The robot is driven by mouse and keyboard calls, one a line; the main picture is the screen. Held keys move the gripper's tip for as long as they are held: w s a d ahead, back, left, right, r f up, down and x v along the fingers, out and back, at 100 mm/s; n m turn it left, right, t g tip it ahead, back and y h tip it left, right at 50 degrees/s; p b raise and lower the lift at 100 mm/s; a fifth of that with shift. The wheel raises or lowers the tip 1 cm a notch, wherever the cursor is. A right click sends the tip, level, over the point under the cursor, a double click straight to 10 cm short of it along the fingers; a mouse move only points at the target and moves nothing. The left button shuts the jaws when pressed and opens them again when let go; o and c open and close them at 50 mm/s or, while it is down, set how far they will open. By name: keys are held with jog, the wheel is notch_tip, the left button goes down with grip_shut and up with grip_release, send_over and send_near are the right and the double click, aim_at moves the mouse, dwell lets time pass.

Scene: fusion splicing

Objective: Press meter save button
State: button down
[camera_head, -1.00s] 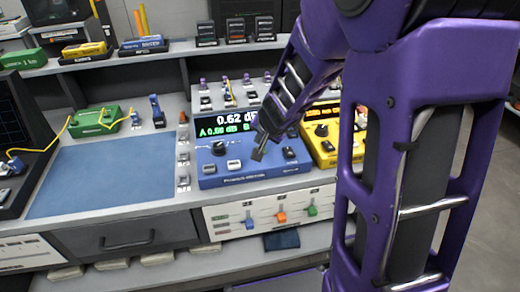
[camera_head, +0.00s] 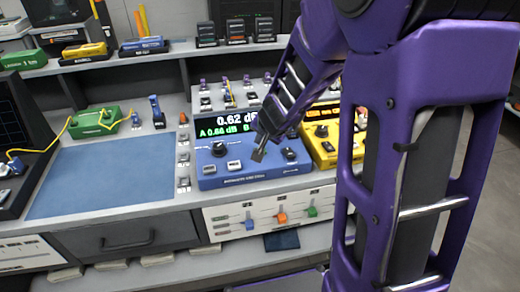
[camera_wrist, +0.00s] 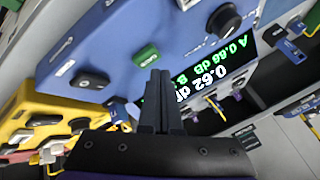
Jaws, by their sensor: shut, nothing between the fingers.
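The blue meter (camera_head: 215,181) stands on the bench; its lit display (camera_head: 225,125) reads 0.62 dB, with a green A line below. My gripper (camera_head: 258,156) is shut and empty, its tips over the meter's front panel. In the wrist view the meter (camera_wrist: 115,35) appears upside down. A green button (camera_wrist: 147,55) lies just past the fingertips (camera_wrist: 157,75); I cannot tell whether they touch. The fingers hide it in the head view. A dark button (camera_wrist: 90,78) and a black knob (camera_wrist: 226,18) are also on the panel. Button labels are unreadable.
A yellow instrument (camera_head: 322,150) stands close to the right of the meter. A blue mat (camera_head: 100,180) lies left, with a green box (camera_head: 95,120) behind it. Coloured sliders (camera_head: 281,217) are on the panel below.

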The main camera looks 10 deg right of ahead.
jog(key=shift+f, duration=0.1)
dwell(0.7)
jog(key=shift+f, duration=0.3)
jog(key=shift+s+f, duration=0.1)
jog(key=shift+f, duration=0.4)
dwell(0.3)
dwell(0.4)
jog(key=shift+r+p, duration=0.9)
jog(key=shift+r, duration=0.1)
notch_tip(320, 180, up, 5)
jog(key=p, duration=0.4)
jog(key=shift+p, duration=0.4)
